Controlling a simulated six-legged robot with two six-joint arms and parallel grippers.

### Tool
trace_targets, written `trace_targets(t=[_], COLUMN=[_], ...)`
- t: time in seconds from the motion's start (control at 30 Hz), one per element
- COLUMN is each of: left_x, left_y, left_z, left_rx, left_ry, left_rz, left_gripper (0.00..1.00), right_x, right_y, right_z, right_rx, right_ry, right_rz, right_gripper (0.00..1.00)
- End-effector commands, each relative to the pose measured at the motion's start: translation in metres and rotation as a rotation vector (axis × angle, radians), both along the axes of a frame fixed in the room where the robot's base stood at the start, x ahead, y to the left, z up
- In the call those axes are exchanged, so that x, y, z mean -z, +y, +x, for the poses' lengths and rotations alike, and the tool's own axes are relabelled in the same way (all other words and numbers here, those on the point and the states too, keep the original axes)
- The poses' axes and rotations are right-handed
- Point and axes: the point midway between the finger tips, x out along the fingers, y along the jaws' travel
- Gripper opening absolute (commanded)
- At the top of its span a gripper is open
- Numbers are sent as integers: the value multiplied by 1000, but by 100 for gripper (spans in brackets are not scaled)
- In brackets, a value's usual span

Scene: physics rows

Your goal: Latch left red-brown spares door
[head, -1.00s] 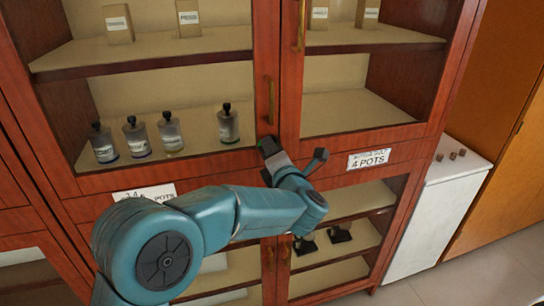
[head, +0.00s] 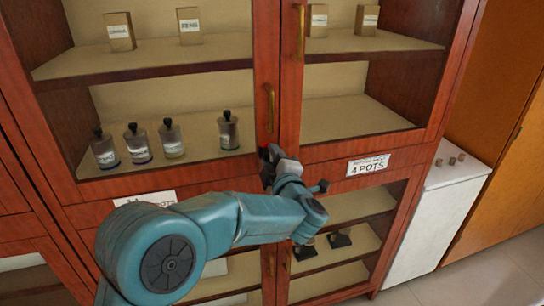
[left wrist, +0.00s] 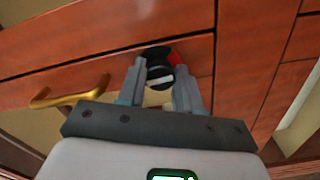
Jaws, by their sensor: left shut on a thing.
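The left red-brown spares door (head: 160,178) has a wooden frame around glass and a vertical brass handle (head: 270,108) near its right edge. It looks closed, level with the door beside it. A round black latch knob (left wrist: 157,60) with a white bar sits at the door's lower edge in the left wrist view. A small red patch shows beside it. My left gripper (head: 268,158) is shut on the knob, one finger on each side; it also shows in the left wrist view (left wrist: 159,76). In the head view the gripper mostly hides the knob. My right gripper is not in view.
Bottles (head: 171,138) and small boxes (head: 119,31) stand on shelves behind the glass. A right-hand door with another brass handle (head: 301,30) adjoins. A label (head: 368,165) sits below it. A white cabinet (head: 440,200) stands at right, with open floor (head: 475,275) in front.

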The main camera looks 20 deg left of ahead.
Motion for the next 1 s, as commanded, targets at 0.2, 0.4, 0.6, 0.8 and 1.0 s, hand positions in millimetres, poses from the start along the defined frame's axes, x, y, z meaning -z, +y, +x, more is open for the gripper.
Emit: trace_targets(t=[0.2,0.4,0.6,0.8,1.0], left_x=[0,0,0,0,0], left_y=[-1,0,0,0,0], left_z=[0,0,0,0,0], left_rx=[2,1,1,1,1], left_ry=[36,48,49,49,49], left_rz=[56,72,74,73,72], left_gripper=[4,4,4,54,60], right_x=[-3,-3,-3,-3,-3], right_y=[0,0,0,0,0], right_z=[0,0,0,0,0], right_rx=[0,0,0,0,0], right_ry=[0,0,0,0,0], right_rz=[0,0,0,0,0], right_gripper=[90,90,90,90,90])
